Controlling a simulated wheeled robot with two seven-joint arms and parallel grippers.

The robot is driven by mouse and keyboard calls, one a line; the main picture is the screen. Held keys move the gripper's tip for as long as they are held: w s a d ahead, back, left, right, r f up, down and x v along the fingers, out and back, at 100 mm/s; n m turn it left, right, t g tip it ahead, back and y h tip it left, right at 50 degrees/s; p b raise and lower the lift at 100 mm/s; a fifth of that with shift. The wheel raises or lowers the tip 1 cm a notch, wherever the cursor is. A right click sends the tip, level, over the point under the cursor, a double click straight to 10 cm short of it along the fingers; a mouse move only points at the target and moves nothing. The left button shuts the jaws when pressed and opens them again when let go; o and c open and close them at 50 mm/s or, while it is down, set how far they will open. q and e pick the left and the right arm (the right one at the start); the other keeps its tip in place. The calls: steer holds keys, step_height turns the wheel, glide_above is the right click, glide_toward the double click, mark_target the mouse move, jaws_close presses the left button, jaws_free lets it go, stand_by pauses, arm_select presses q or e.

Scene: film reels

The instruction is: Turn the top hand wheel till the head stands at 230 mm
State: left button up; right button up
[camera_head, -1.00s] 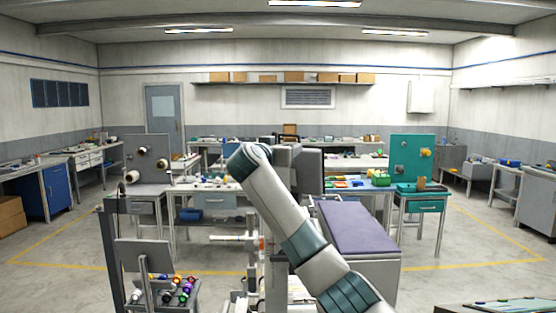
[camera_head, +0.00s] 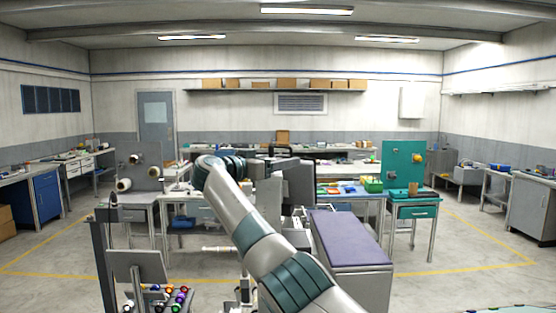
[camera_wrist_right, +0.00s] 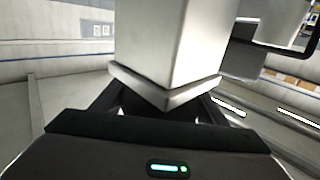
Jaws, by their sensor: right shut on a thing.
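A grey column machine (camera_head: 270,198) with a dark head block (camera_head: 298,182) stands at the middle of the head view, partly behind my right arm. My right gripper (camera_head: 250,168) is at the machine's top, at the end of the bent arm. In the right wrist view, the dark gripper body fills the bottom, and a pale square post with a wider collar (camera_wrist_right: 165,88) rises in front of it. The fingertips and the held part of the top hand wheel are hidden there. The height scale cannot be read. My left gripper is not in view.
A purple-topped grey cabinet (camera_head: 345,238) stands just right of the machine. A small stand (camera_head: 135,266) with several coloured pieces is at the front left. A green panel (camera_head: 403,163) stands behind right. Open floor lies at the right.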

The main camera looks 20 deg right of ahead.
stand_by(0.3)
steer(key=o, duration=1.1)
steer(key=shift+c, duration=0.2)
steer(key=shift+a, duration=0.1)
steer(key=shift+s+a+f+b, duration=0.1)
steer(key=shift+s+a+b, duration=0.2)
steer(key=shift+a+b, duration=0.15)
steer(key=b+v, duration=0.6)
steer(key=v, duration=1)
steer(key=shift+a+r+b, duration=0.15)
steer(key=shift+r+b, duration=0.05)
steer(key=shift+b, duration=0.2)
